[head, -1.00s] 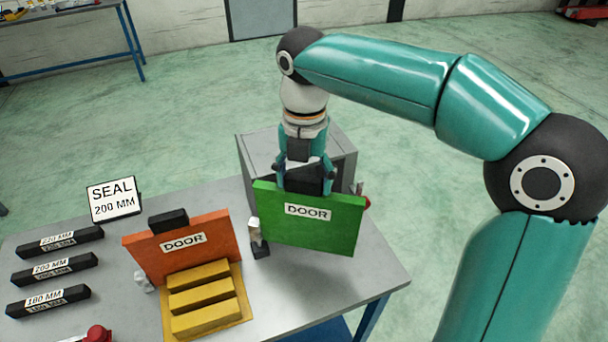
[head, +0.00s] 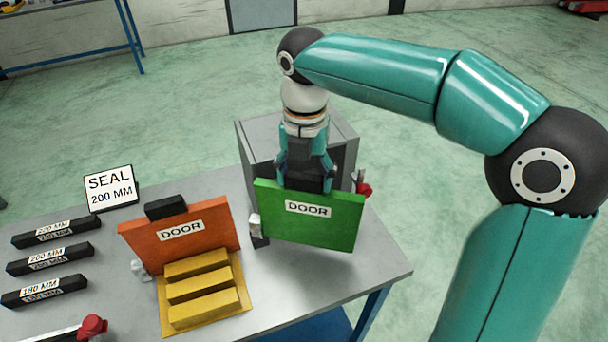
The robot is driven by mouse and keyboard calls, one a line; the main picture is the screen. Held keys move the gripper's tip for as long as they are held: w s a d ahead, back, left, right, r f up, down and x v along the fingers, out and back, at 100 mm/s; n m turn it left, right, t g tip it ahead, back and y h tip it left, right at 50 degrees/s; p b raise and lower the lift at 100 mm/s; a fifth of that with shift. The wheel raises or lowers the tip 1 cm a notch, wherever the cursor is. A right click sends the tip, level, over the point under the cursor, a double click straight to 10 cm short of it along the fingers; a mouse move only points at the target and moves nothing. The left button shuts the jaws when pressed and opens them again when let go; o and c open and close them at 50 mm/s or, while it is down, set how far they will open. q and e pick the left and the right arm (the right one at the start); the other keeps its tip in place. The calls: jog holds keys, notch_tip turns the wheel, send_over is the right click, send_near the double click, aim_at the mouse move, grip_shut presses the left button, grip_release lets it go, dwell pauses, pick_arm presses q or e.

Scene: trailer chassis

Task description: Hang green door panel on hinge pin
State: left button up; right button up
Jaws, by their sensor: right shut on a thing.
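The green door panel (head: 322,228), labelled DOOR, is upright and slightly tilted in the picture, in front of a grey box (head: 345,150). My right gripper (head: 305,186) comes down from above and is shut at the panel's top edge; the fingertips are partly hidden. A small silver and black upright fitting (head: 255,228) stands at the panel's left edge; I cannot tell whether they touch. I cannot clearly make out the hinge pin. My left gripper is not in view.
An orange door panel (head: 206,218) stands at left behind a yellow stepped block (head: 202,293). Several black seal bars (head: 45,260) and a SEAL 200 MM sign (head: 110,187) are further left. A red knob (head: 364,189) is right of the box. The table's front right corner (head: 385,275) is clear.

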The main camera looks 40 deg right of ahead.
jog(key=o, duration=1.9)
jog(key=shift+c, duration=0.2)
notch_tip(320, 180, up, 10)
jog(key=shift+w+r, duration=0.1)
jog(key=shift+r, duration=0.85)
